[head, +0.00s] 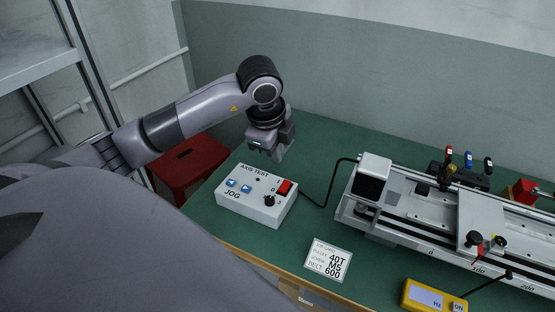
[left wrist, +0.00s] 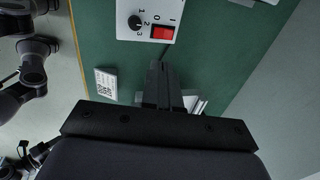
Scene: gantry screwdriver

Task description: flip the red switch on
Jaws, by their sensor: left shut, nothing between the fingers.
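The red switch (head: 285,187) sits on the top face of a white control box (head: 243,206) marked AXIS TEST and JOG. My left gripper (head: 280,157) is shut and empty, above the table just behind the box in the head view. In the left wrist view its closed fingertips (left wrist: 158,68) point toward the switch, apart from it in the picture. My right gripper is not in view.
A black knob (head: 269,200) is beside the switch, and blue buttons (head: 239,185) are farther left. A black cable (head: 328,190) runs to the linear gantry (head: 440,215) at right. A label card (head: 328,259) and yellow meter (head: 432,297) lie in front. A red stool (head: 185,163) stands behind.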

